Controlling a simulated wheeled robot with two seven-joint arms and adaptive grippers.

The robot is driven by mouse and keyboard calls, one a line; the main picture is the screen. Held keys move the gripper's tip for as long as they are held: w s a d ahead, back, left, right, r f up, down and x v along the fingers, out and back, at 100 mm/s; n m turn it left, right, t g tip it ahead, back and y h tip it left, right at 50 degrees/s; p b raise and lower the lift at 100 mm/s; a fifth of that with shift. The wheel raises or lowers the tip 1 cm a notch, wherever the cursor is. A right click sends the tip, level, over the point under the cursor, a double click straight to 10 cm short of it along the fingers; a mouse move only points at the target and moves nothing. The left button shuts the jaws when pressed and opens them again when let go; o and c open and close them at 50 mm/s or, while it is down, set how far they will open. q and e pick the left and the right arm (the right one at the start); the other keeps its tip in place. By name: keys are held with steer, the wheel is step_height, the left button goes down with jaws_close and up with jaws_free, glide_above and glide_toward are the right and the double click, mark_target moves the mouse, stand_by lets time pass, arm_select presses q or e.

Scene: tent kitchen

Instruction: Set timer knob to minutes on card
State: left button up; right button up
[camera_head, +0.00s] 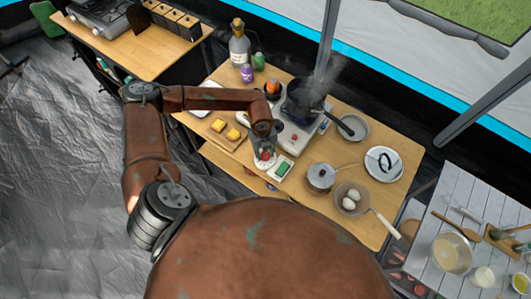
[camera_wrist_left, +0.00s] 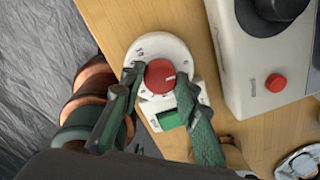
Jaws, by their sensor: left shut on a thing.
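The timer has a round white dial (camera_wrist_left: 143,52) with dark marks around its edge and a red knob (camera_wrist_left: 160,76) in the middle. The knob carries a pale pointer line toward the right. In the head view the red knob (camera_head: 266,156) shows just under my left gripper (camera_head: 264,148). In the left wrist view my left gripper (camera_wrist_left: 158,86) has its two green fingers on either side of the knob, shut on it. A white piece with a green face (camera_wrist_left: 172,120) lies beside the dial, partly behind a finger; I cannot read any minutes on it. My right gripper is not in view.
A stove (camera_head: 296,132) with a red button stands close to the timer, bearing a steaming black pan (camera_head: 303,97). A board with yellow pieces (camera_head: 226,132) lies left of the gripper. A lidded pot (camera_head: 320,177) and a pan with eggs (camera_head: 352,199) stand to the right.

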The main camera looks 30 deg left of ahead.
arm_select(q)
steer(key=m+b, duration=0.2)
steer(key=m, duration=0.4)
steer(key=shift+f, duration=0.1)
steer(key=m+b, duration=0.3)
steer(key=m, duration=0.3)
steer(key=shift+w+m+g, duration=0.15)
steer(key=shift+m+g, duration=0.15)
steer(key=m+b, duration=0.3)
steer(key=m, duration=0.3)
steer(key=shift+b, duration=0.35)
steer(key=m+b, duration=0.2)
steer(key=m, duration=0.3)
steer(key=shift+m+b, duration=0.4)
steer(key=o, duration=1.2)
steer(key=shift+c, duration=0.2)
